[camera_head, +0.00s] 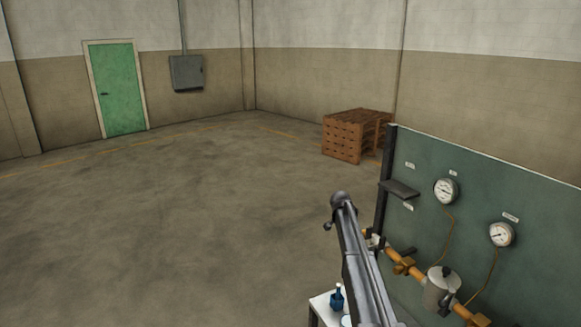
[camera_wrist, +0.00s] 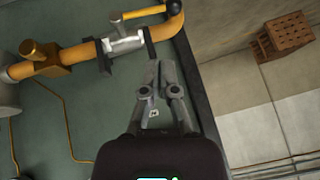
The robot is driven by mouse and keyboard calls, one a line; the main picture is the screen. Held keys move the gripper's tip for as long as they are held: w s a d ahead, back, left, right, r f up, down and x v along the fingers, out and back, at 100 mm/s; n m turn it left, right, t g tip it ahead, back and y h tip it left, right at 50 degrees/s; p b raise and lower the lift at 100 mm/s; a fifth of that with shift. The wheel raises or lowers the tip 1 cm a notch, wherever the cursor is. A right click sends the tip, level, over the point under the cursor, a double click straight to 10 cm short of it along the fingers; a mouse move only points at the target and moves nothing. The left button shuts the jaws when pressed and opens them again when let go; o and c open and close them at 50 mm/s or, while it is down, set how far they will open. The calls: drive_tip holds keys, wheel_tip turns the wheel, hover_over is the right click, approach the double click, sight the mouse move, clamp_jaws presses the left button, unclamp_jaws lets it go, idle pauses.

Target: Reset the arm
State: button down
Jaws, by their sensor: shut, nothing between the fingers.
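My arm (camera_head: 358,255) rises from the bottom of the head view, in front of the green gauge panel (camera_head: 450,165). My gripper (camera_wrist: 158,68) shows in the wrist view with its fingers shut and nothing between them. In the head view I cannot make out its fingers. In the wrist view the fingertips appear near a valve (camera_wrist: 122,40) on an orange pipe (camera_wrist: 75,58), with no clear contact. The valve has a yellow lever (camera_wrist: 145,11) with a black knob. The panel's dark edge (camera_wrist: 195,90) runs just right of the fingers.
The panel carries two round gauges (camera_head: 446,191) (camera_head: 501,234), a small dark shelf (camera_head: 400,189) and a metal pot-like vessel (camera_head: 440,288). A white table (camera_head: 325,311) with a blue bottle (camera_head: 337,297) stands low beside my arm. Brown crates (camera_head: 345,140) stand behind. The floor at left is clear.

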drive_tip(key=s+a+f+n+g+y+b, duration=0.1)
drive_tip(key=s+a+f+n+b, duration=0.3)
drive_tip(key=s, duration=1.1)
drive_tip(key=s+a+f+n+g+y+b, duration=0.2)
drive_tip(key=s+a+f+n+b, duration=0.3)
drive_tip(key=s, duration=1.1)
drive_tip(key=s+a+f+n+g+y+b, duration=0.1)
drive_tip(key=s+a+f+n+b, duration=0.3)
drive_tip(key=s+f+b, duration=0.6)
drive_tip(key=s+a+f+g, duration=0.1)
drive_tip(key=s+f, duration=0.3)
drive_tip(key=s, duration=0.1)
drive_tip(key=shift+s+a+n+y, duration=0.2)
drive_tip(key=shift+a+n+y, duration=0.2)
drive_tip(key=shift+s+f, duration=0.1)
drive_tip(key=shift+f, duration=0.05)
